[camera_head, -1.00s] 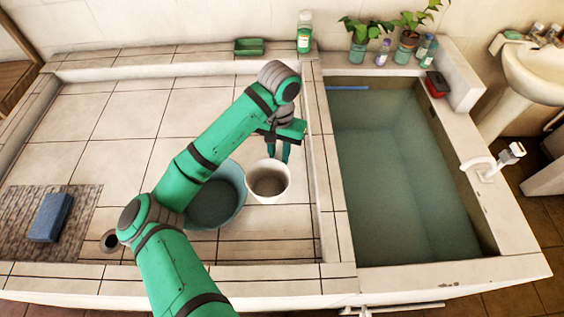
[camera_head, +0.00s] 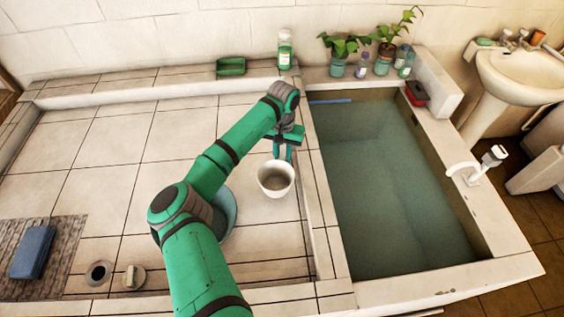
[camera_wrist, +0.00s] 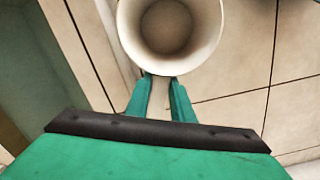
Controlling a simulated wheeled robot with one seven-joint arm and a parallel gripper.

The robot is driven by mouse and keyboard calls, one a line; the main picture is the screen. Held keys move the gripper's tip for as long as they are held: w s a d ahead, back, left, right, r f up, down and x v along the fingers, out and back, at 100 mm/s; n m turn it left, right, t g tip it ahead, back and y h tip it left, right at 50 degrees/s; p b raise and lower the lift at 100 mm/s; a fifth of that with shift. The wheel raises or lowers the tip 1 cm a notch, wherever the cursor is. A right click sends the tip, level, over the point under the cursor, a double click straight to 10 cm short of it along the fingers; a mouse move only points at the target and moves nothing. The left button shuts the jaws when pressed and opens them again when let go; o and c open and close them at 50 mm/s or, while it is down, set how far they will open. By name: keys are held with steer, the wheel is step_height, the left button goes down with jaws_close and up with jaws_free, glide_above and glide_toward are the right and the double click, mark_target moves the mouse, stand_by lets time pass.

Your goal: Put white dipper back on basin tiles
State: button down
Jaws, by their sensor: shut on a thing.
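The white dipper (camera_head: 276,181) is a round, open cup in the head view, over the tiles just left of the water basin. My gripper (camera_head: 283,153) is shut on its far rim. In the wrist view the dipper (camera_wrist: 168,52) fills the top middle with its mouth facing the camera, and my gripper's fingertips (camera_wrist: 160,82) meet at its wall. I cannot tell whether its base touches the tiles. The basin tiles (camera_head: 176,133) spread to the left, mostly bare.
A blue-green bowl (camera_head: 230,212) sits on the tiles left of the dipper, partly hidden behind my arm. The water-filled basin (camera_head: 375,180) lies to the right. A drain hole (camera_head: 99,272), a stopper (camera_head: 133,277) and a blue sponge (camera_head: 33,252) are at the lower left.

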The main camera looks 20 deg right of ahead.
mark_target(283, 163)
steer(key=shift+w+d+f, duration=0.15)
steer(key=shift+d+f, duration=0.05)
steer(key=f, duration=0.3)
steer(key=shift+w+d, duration=0.1)
steer(key=shift+w, duration=0.1)
steer(key=shift+s+d+f, duration=0.1)
steer(key=shift+f, duration=0.05)
steer(key=shift+a, duration=0.3)
steer(key=c, duration=1.5)
jaws_free()
steer(key=shift+d, duration=0.1)
steer(key=shift+c, duration=0.2)
steer(key=r, duration=1.2)
steer(key=shift+w+d, duration=0.15)
steer(key=shift+w, duration=0.05)
